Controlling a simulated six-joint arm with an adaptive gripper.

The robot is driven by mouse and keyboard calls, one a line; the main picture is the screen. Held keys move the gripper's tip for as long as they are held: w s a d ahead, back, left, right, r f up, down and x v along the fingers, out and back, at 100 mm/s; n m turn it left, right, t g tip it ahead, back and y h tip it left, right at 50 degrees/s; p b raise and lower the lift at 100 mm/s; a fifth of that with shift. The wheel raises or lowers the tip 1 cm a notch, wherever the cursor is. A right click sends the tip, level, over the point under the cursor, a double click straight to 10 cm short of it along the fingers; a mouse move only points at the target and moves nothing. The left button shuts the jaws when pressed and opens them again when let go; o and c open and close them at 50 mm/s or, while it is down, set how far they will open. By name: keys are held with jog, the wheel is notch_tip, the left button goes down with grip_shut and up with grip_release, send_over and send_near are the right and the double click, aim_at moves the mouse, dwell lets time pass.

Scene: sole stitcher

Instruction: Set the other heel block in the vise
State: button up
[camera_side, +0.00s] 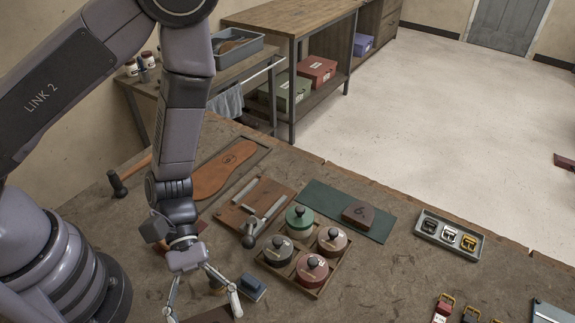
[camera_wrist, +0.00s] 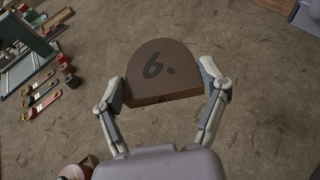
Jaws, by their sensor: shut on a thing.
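My gripper (camera_wrist: 172,92) is shut on a dark brown heel block (camera_wrist: 152,72) with a rounded edge and "6." on its top. A finger lies against each side of the block. In the side view my gripper (camera_side: 205,312) is at the bottom edge of the picture, where only part of the held block (camera_side: 212,316) shows. The other heel block (camera_side: 358,213), also brown and marked with a numeral, lies on the green mat (camera_side: 322,207). What looks like the vise (camera_side: 268,192), a wooden plate with metal bars and a dark knob, stands left of the mat. No block shows between its bars.
A wooden tray (camera_side: 328,291) with several lidded, knobbed pots stands between my gripper and the mat. A tan sole (camera_side: 224,170) lies behind the vise. A grey buckle tray (camera_side: 449,239) stands at right.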

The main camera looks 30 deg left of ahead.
aim_at(230, 318)
jog(key=shift+w+d+f+n+t+h, duration=0.25)
jog(key=shift+w+d+f+n+t, duration=0.15)
jog(key=shift+w+f+t, duration=0.15)
jog(key=shift+w+d+f+n+t+h, duration=0.25)
jog(key=shift+w+d+f+n+t, duration=0.15)
jog(key=shift+w+f, duration=0.25)
jog(key=w+d+f, duration=0.1)
jog(key=d+f, duration=0.2)
jog(key=w+d+f, duration=0.2)
jog(key=d+f, duration=0.1)
jog(key=d, duration=0.1)
jog(key=w+d+f, duration=0.2)
jog(key=d+f, duration=0.1)
jog(key=d, duration=0.1)
jog(key=shift+w+d, duration=0.1)
jog(key=shift+d, duration=0.1)
jog(key=shift+w+d+f, duration=0.1)
jog(key=shift+d+f, duration=0.05)
jog(key=shift+f, duration=1.55)
jog(key=shift+f, duration=0.2)
jog(key=o, duration=1.2)
jog(key=shift+c, duration=0.2)
jog(key=shift+r, duration=0.15)
